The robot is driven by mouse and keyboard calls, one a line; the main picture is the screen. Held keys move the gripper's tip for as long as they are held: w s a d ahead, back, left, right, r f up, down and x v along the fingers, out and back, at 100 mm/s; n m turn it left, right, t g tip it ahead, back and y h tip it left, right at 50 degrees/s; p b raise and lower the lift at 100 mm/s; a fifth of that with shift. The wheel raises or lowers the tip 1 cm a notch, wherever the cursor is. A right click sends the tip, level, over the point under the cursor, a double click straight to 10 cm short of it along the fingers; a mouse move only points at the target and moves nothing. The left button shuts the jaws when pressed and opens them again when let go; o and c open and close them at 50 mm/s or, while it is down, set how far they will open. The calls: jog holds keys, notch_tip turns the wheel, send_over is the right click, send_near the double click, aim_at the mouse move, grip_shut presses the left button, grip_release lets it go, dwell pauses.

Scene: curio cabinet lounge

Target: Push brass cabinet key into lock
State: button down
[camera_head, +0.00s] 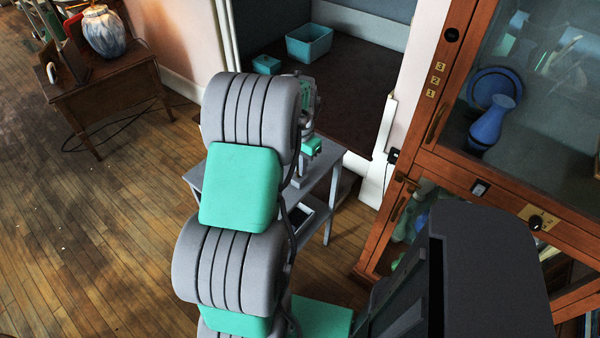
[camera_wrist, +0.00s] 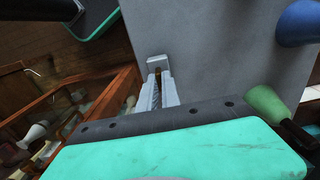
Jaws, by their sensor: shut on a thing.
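In the wrist view, my gripper (camera_wrist: 158,72) is shut, with its pale fingers close together over a grey surface. A small brownish-gold sliver, likely the brass key (camera_wrist: 157,71), shows between the fingertips; most of it is hidden by them. In the head view, my arm hides the fingertips and the key cannot be made out. A brass lock plate (camera_head: 544,215) with a dark round centre is on the wooden cabinet (camera_head: 418,160) at the right. The gripper appears apart from this plate.
A grey side table (camera_head: 322,180) stands behind my arm. Blue pottery (camera_head: 492,122) is behind the cabinet glass. Teal bins (camera_head: 309,42) stand in the alcove. A wooden table with a vase (camera_head: 104,32) is at the far left. The wooden floor at left is mostly clear.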

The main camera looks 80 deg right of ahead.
jog(key=shift+r+p, duration=2.25)
jog(key=shift+r, duration=1.2)
